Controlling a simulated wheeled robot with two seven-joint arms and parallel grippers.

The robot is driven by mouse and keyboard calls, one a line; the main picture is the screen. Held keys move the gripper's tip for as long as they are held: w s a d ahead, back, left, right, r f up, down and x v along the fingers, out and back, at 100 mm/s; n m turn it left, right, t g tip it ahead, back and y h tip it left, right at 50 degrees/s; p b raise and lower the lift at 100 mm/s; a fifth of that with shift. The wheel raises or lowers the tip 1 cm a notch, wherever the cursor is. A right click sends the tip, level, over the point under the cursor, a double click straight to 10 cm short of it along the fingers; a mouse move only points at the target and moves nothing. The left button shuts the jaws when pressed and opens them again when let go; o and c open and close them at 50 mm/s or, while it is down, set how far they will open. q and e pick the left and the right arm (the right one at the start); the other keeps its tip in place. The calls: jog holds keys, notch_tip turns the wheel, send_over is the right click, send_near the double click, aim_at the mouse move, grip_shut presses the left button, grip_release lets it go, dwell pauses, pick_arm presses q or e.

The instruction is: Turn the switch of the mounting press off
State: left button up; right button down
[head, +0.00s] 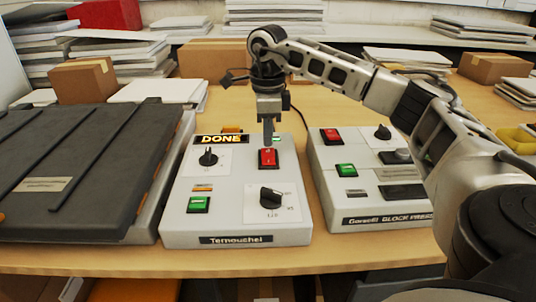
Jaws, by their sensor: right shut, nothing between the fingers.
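A light grey control box (236,222) labelled "Ternouchel" stands beside a large dark grey flat lid (75,165), which looks like the mounting press. My right gripper (268,143) is shut and empty. It points down at the upper edge of the red switch; I cannot tell whether it touches it. My left gripper is not in view.
Cardboard boxes (206,60) and stacks of panels line the back of the wooden table.

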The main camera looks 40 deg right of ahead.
aim_at(268, 151)
pick_arm(q)
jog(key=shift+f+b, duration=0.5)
jog(key=shift+b, duration=0.05)
pick_arm(e)
jog(key=shift+f, duration=1)
dwell(0.4)
jog(key=shift+r+p, duration=1.15)
jog(key=shift+r, duration=0.1)
notch_tip(268, 151, up, 2)
jog(key=shift+p, duration=0.9)
jog(key=shift+r+p, duration=0.9)
jog(key=shift+r, duration=0.05)
jog(key=shift+r+p, duration=0.3)
jog(key=shift+r, duration=0.05)
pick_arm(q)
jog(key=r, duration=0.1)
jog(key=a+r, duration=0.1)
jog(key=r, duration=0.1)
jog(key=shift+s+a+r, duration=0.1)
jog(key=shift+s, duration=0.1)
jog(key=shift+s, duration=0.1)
pick_arm(e)
jog(key=shift+s, duration=0.1)
